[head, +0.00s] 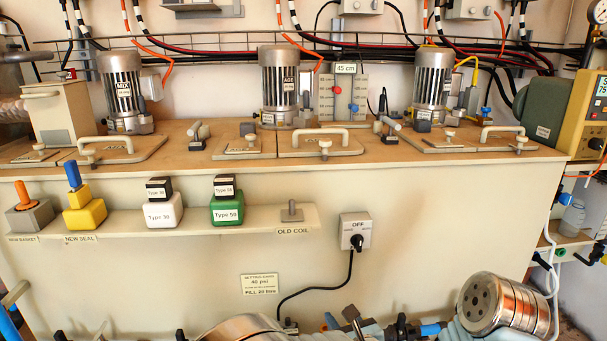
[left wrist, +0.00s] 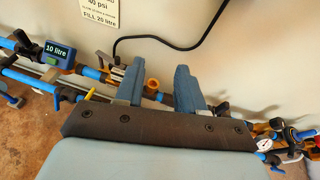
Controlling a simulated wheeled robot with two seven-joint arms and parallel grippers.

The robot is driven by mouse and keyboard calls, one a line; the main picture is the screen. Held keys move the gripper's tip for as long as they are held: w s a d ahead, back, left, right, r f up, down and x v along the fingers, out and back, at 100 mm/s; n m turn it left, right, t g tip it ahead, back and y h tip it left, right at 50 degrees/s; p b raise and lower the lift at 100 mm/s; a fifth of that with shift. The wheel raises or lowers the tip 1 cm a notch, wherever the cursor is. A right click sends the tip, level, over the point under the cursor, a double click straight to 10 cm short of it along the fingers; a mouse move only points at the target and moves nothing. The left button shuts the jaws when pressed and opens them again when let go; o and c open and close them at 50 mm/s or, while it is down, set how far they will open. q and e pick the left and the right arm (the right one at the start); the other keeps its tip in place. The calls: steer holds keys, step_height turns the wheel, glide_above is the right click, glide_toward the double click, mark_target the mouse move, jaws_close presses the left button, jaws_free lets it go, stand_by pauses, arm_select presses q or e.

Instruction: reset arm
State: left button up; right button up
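In the left wrist view my left gripper (left wrist: 158,82) has its two blue-grey fingers standing apart, with nothing held between them. Behind the fingers are pipes and a brown fitting (left wrist: 152,86). In the head view, metal-ringed parts of my own arms show at the bottom edge, and I cannot clearly make out the fingers there. My right gripper is not in view.
A shelf (head: 265,221) carries an orange-handled grey block (head: 31,215), a yellow block (head: 85,214), a white Type 30 block (head: 163,212) and a green Type 50 block (head: 226,209). An OFF switch (head: 355,231) is on the panel. Low pipes carry a 10 litre meter (left wrist: 58,54).

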arm_select(q)
steer(key=s+a+f+n+g+y, duration=0.1)
steer(key=a+f+n+g, duration=0.15)
steer(key=a+f, duration=0.3)
steer(key=s+a+f+n+g, duration=0.2)
steer(key=a+f+g, duration=0.2)
steer(key=f, duration=0.3)
steer(key=s+a+f+n+g+h+p, duration=0.1)
steer(key=s+a+f+n+g+h, duration=0.2)
steer(key=n, duration=1.2)
steer(key=s+a+f+n+g+h+p, duration=0.1)
steer(key=s+a+f+n+g+h, duration=0.2)
steer(key=s+a+f+n, duration=0.6)
steer(key=s+f+n+h, duration=0.2)
steer(key=s+f+n, duration=0.1)
steer(key=s+n, duration=0.1)
steer(key=shift+s+n+g+p, duration=0.25)
steer(key=shift+n+g+p, duration=0.15)
steer(key=shift+n, duration=0.45)
steer(key=shift+a, duration=0.1)
